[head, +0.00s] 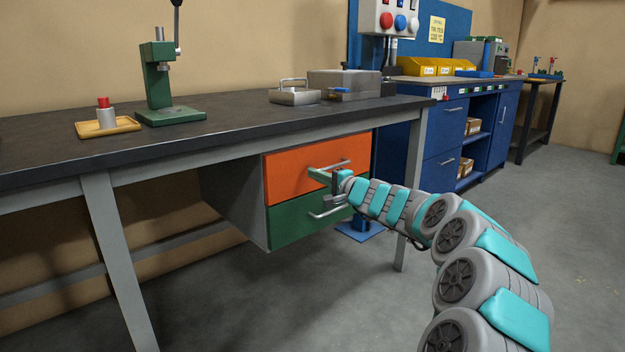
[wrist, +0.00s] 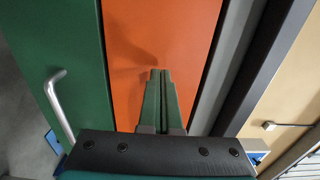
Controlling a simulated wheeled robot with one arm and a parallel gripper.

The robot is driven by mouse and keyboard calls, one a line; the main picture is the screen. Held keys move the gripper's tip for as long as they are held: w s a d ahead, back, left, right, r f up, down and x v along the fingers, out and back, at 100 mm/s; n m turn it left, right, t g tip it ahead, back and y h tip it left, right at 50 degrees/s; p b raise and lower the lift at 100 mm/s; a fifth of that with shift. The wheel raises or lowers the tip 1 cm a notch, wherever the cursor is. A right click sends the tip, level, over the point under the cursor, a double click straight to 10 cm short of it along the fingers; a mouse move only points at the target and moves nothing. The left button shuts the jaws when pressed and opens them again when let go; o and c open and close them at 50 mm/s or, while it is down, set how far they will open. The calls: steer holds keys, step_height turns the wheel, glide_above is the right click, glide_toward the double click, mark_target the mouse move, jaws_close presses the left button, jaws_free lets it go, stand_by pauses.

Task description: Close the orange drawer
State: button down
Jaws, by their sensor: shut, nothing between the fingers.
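The orange drawer (head: 288,172) is the upper drawer of a grey cabinet under the workbench. Its front looks about in line with the green drawer (head: 290,224) below; I cannot tell whether a small gap remains.
The green drawer's handle (head: 331,212) sticks out below my gripper and shows in the wrist view (wrist: 60,103). The workbench top (head: 230,125) overhangs the drawers. A grey bench leg (head: 413,190) stands to the right. The floor in front (head: 270,310) is clear.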

steer(key=v, duration=1.1)
steer(key=s+a+r+n+g+y+p, duration=0.2)
steer(key=s+a+r+n+g+y, duration=0.25)
steer(key=s+a, duration=0.7)
steer(key=s+a+f+n+g+h+p, duration=0.1)
steer(key=s+a+n+g, duration=0.25)
steer(key=s, duration=0.35)
steer(key=s+a+f+n+g+h+p, duration=0.1)
steer(key=s+a+f+n+g+h, duration=0.1)
steer(key=s+a, duration=0.4)
steer(key=s+d+f+n+g+h+p, duration=0.15)
steer(key=s+f, duration=0.25)
steer(key=s, duration=0.4)
steer(key=s+d+f+n+g+h, duration=0.1)
steer(key=s+d+f+g+h, duration=0.15)
steer(key=s, duration=0.55)
steer(key=s+d+f+m+g+h+p, duration=0.1)
steer(key=s+d+f+h, duration=0.2)
steer(key=s+d, duration=0.5)
steer(key=s+d+f+g+h+p, duration=0.1)
steer(key=s+d+f+h, duration=0.2)
steer(key=s+d+h, duration=0.2)
steer(key=s+d, duration=0.2)
steer(key=d, duration=0.1)
steer(key=shift+s+d+f+m, duration=0.25)
steer(key=shift+s+d+m, duration=0.1)
steer(key=shift+s, duration=0.05)
